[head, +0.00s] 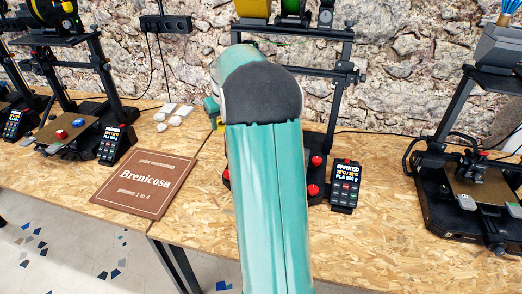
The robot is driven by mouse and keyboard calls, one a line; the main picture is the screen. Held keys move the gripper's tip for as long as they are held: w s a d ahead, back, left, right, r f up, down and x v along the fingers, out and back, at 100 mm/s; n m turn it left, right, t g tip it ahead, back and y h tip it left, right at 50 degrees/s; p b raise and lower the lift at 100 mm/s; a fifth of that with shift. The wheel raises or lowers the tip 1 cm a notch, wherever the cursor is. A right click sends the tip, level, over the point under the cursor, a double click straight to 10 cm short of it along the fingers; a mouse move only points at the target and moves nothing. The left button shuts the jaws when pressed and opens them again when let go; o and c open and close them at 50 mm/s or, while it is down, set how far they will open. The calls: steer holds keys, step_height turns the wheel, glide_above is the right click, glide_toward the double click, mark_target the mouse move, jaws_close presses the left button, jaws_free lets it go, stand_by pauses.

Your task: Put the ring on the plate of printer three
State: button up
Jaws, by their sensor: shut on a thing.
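My teal and black arm fills the middle of the head view, and my gripper is hidden behind it. I see no ring in this view. The printer behind my arm (337,100) shows its black frame, red knobs (313,190) and a screen (345,185) that reads PARKED. My arm covers its plate. No number on this printer is readable, so I cannot tell from a label whether it is printer three.
A printer with red and blue pieces on its brown plate (52,142) stands to the left. Another printer (460,200) stands at the right. A stone wall stands behind.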

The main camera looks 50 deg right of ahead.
steer(key=s+d+f, duration=0.9)
steer(key=shift+s+d+f, duration=0.1)
steer(key=shift+s+f, duration=0.05)
steer(key=shift+f, duration=0.05)
steer(key=shift+s+d+f, duration=0.1)
steer(key=shift+f, duration=0.85)
steer(key=shift+s+d+f, duration=0.1)
steer(key=shift+f, duration=0.8)
steer(key=o, duration=1)
steer(key=shift+f, duration=0.1)
